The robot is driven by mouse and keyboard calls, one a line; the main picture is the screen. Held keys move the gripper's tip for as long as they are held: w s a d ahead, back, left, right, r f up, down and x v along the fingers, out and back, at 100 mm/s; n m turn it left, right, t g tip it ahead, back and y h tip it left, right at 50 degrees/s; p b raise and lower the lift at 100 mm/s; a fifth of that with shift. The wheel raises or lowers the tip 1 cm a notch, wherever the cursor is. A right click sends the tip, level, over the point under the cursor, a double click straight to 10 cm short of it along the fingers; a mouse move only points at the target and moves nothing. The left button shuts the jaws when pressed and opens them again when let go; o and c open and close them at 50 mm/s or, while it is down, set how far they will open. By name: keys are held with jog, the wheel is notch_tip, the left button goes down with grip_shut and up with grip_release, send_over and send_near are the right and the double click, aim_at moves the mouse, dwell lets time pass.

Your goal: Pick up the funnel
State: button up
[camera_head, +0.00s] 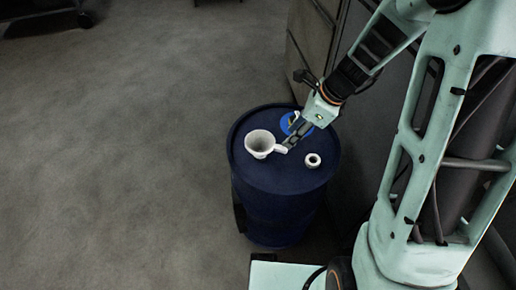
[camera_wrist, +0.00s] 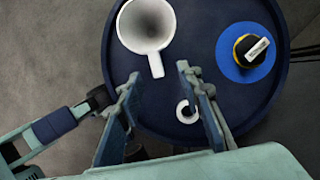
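The white funnel (camera_head: 260,143) stands on top of a dark blue drum (camera_head: 285,185), its wide mouth facing up and its handle pointing right. In the wrist view the funnel (camera_wrist: 146,24) is at the top, with its handle (camera_wrist: 157,66) pointing down toward the gap between my fingers. My gripper (camera_head: 288,143) is close to the handle in the head view. In the wrist view my gripper (camera_wrist: 158,73) is open, one finger on each side of the handle's line. Contact with the handle cannot be told.
A small white ring (camera_head: 313,160) lies on the drum near my fingers; it also shows in the wrist view (camera_wrist: 186,112). A blue disc with a yellow and black piece (camera_wrist: 250,48) sits on the drum.

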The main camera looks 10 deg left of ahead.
aim_at(280, 147)
jog(key=b+x, duration=0.1)
jog(key=x, duration=0.3)
jog(key=shift+s, duration=0.1)
jog(key=x, duration=0.1)
jog(key=b+x, duration=0.1)
jog(key=x, duration=0.1)
jog(key=b+x, duration=0.1)
jog(key=x, duration=0.1)
jog(key=shift+s+a+f, duration=0.1)
jog(key=shift+s+a, duration=0.1)
jog(key=shift+a, duration=0.05)
grip_shut()
